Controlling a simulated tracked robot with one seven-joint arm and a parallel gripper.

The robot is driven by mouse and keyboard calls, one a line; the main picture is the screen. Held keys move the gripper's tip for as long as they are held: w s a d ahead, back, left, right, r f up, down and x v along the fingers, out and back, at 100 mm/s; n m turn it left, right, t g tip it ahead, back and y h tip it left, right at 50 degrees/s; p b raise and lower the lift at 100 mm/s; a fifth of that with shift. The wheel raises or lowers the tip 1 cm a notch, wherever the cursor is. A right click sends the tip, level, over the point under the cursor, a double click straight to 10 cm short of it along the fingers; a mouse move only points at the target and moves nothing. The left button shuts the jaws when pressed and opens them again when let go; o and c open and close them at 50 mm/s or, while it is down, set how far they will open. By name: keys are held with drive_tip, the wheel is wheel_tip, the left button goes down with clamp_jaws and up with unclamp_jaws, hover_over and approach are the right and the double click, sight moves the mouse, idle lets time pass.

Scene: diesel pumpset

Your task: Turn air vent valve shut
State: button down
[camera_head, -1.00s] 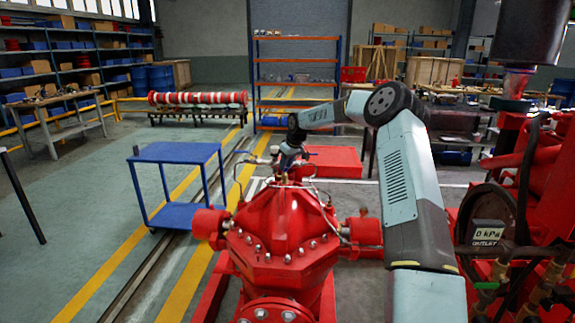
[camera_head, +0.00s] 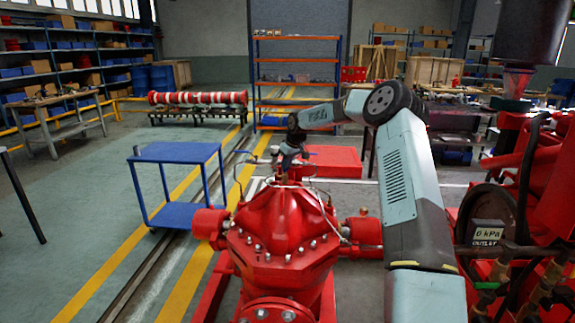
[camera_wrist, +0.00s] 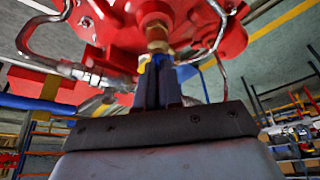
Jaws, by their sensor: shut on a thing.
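The air vent valve (camera_wrist: 152,62) shows in the wrist view as a small brass fitting with a yellowish part on top of the red pump. My gripper (camera_wrist: 158,68) is shut on it, with its dark fingers covering much of the handle. In the head view my gripper (camera_head: 287,172) is at the top of the red pump casing (camera_head: 282,225), where it hides the valve. The handle's exact angle cannot be told.
Thin metal pipes (camera_wrist: 50,62) curve close beside my gripper. A blue cart (camera_head: 175,152) stands left of the pump. Red machinery (camera_head: 545,180) fills the right side. The floor beyond the cart is open.

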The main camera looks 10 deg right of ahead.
drive_tip(key=m, duration=0.1)
drive_tip(key=m+h, duration=0.1)
drive_tip(key=m, duration=0.2)
drive_tip(key=shift+a+m+t+h, duration=0.3)
drive_tip(key=shift+t, duration=0.1)
drive_tip(key=m+h, duration=0.2)
drive_tip(key=m, duration=0.3)
drive_tip(key=shift+a, duration=0.1)
idle(0.4)
drive_tip(key=c, duration=1.3)
unclamp_jaws()
drive_tip(key=shift+r, duration=0.1)
drive_tip(key=v, duration=1.3)
drive_tip(key=shift+r, duration=0.25)
drive_tip(key=shift+a, duration=0.1)
